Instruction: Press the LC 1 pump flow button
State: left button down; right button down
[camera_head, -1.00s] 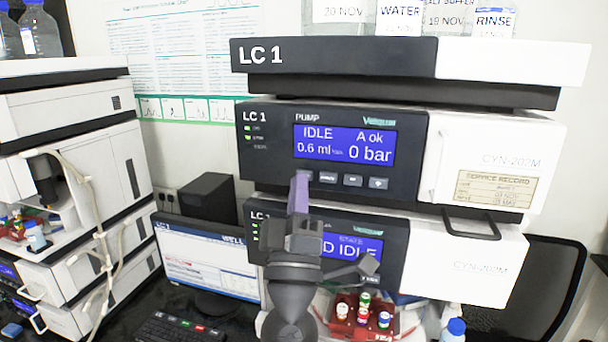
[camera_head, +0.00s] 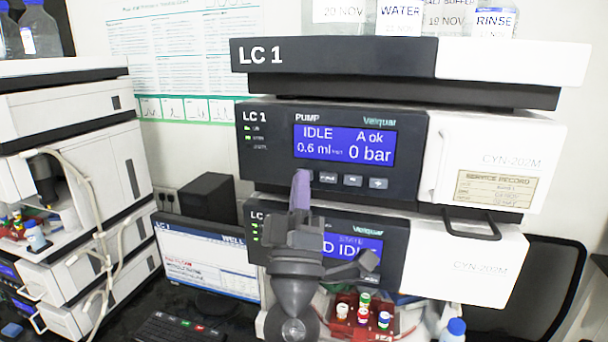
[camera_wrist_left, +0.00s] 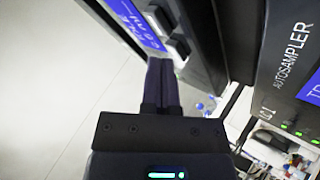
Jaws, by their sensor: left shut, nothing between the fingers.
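The LC 1 pump (camera_head: 270,170) is a dark-fronted module with a blue display (camera_head: 344,145) reading IDLE, A ok, 0.6 ml and 0 bar. A row of small grey buttons (camera_head: 353,181) runs under the display. My left gripper (camera_head: 300,178) is shut and empty, its fingers pointing up at the left end of this row and covering the leftmost button. In the left wrist view, the shut fingertips (camera_wrist_left: 160,66) are close beside a button (camera_wrist_left: 177,48); I cannot tell whether they touch. The flow button's label is not readable. My right gripper is out of view.
The module below, with its own blue display (camera_head: 352,247), is partly behind my left gripper; the left wrist view shows an AUTOSAMPLER label (camera_wrist_left: 292,52). A red vial rack (camera_head: 345,325) stands beneath. A monitor (camera_head: 205,262) and keyboard (camera_head: 175,328) are at lower left.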

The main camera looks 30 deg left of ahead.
pick_arm(q)
jog(key=shift+w+a, duration=0.1)
jog(key=shift+w, duration=0.25)
dwell(0.5)
dwell(0.3)
jog(key=shift+s+d, duration=0.2)
jog(key=shift+s, duration=0.6)
jog(key=s, duration=0.2)
jog(key=s+d+p, duration=0.1)
jog(key=s, duration=0.2)
jog(key=shift+d+p, duration=0.1)
jog(key=shift+p, duration=0.2)
jog(key=shift+w, duration=0.1)
